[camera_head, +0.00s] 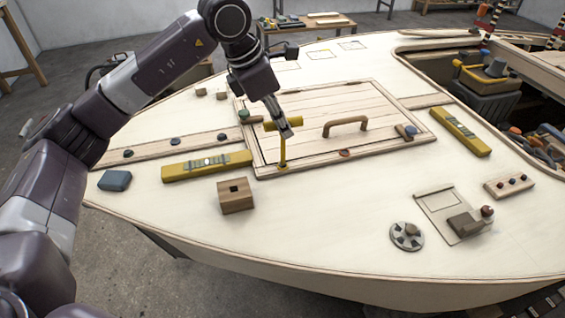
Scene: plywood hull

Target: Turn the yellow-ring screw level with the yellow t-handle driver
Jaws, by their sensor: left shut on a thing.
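My left gripper (285,128) is shut on the crossbar of the yellow t-handle driver (283,148). The driver stands nearly upright, with its shaft pointing down. Its lower end is at the near left corner of the framed wooden hatch (328,107). A small yellow spot shows at the shaft's foot, where the yellow-ring screw may be. The screw is too small and covered to make out, and I cannot tell whether the tip is seated in it. My right gripper is not in view.
A wooden block with a square hole (236,200) and a yellow level (190,167) lie left of the driver. The hatch has a brown handle (345,125) and a blue knob (407,131). A second yellow level (460,132) lies right. The near deck is mostly clear.

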